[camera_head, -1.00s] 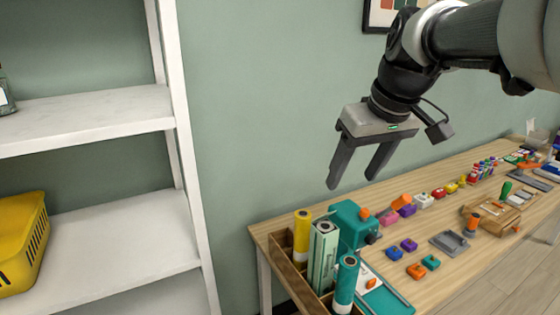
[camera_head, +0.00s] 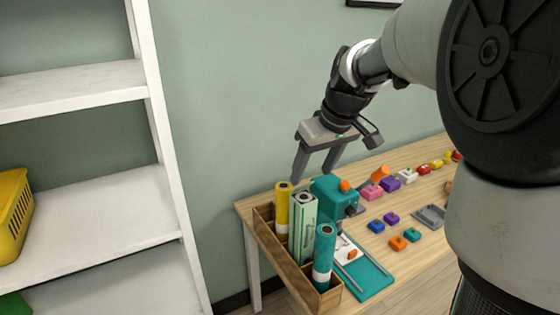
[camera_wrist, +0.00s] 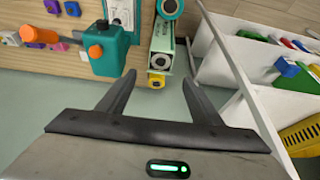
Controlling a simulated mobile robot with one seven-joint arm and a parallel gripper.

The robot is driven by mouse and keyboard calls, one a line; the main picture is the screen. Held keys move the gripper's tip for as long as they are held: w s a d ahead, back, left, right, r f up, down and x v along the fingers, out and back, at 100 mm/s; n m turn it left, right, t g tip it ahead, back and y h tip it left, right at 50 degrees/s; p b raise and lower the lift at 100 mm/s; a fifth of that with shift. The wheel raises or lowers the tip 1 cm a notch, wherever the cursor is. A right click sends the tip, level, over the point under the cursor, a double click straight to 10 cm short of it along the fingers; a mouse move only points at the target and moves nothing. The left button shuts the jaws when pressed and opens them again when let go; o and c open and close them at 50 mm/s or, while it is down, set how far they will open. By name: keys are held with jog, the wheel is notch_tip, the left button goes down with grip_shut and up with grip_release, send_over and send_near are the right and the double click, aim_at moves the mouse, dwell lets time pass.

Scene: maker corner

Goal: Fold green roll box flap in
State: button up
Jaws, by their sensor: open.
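The green roll box (camera_head: 303,228) is a tall pale green box standing upright in the wooden rack, with a round roll end showing at its top. It also shows in the wrist view (camera_wrist: 161,42), beyond my fingertips. I cannot make out its flap clearly in either view. My gripper (camera_head: 312,174) is open and empty, pointing down, with its fingertips a little above the level of the box top and apart from it. In the wrist view its two fingers (camera_wrist: 158,78) are spread wide, with the yellow roll end between their tips.
A yellow roll (camera_head: 282,208) and a teal roll (camera_head: 323,258) stand beside the box in the wooden rack (camera_head: 264,238). A teal machine (camera_head: 332,194) stands close on the right. White shelves (camera_head: 95,195) are at left, with floor between. Small coloured blocks lie on the table.

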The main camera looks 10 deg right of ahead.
aim_at(307, 184)
jog(key=x, duration=0.5)
jog(key=shift+w+f, duration=0.2)
jog(key=shift+f, duration=0.15)
jog(key=c, duration=1.1)
jog(key=shift+o, duration=0.2)
jog(key=shift+f+b, duration=0.35)
jog(key=shift+b, duration=0.75)
jog(key=b, duration=0.1)
jog(key=t+b, duration=0.1)
jog(key=shift+s+d+f+b, duration=0.1)
jog(key=shift+s+f+b, duration=0.05)
jog(key=shift+s+b, duration=0.15)
jog(key=shift+t+y+b, duration=0.3)
jog(key=shift+b, duration=0.05)
jog(key=shift+r, duration=0.25)
jog(key=o, duration=1.1)
jog(key=shift+c, duration=0.2)
